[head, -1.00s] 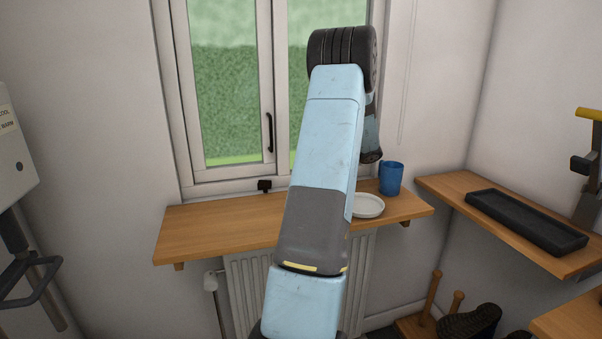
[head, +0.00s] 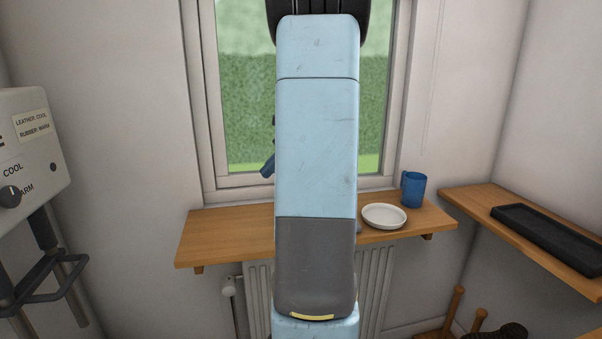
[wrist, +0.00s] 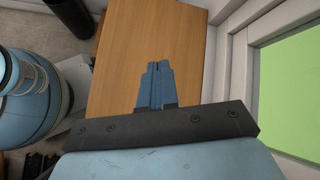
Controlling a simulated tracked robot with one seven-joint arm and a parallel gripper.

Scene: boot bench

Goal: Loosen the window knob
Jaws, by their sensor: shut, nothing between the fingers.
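The window (head: 237,110) stands behind the sill board in the head view. My upright arm covers its middle, and neither the window knob nor the black handle can be seen now. My gripper (wrist: 157,66) is shut and empty in the wrist view, its blue fingers together above the wooden sill board (wrist: 205,70). The pale window frame (wrist: 240,88) and green pane are to its right, apart from the fingers. In the head view only a small blue part of my gripper shows left of my arm, in front of the lower window.
On the sill board (head: 225,235) stand a white saucer (head: 384,216) and a blue mug (head: 413,190), right of my arm. A radiator (head: 258,290) is below. A control box (head: 25,145) hangs at left; a black tray (head: 548,238) lies on the right shelf.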

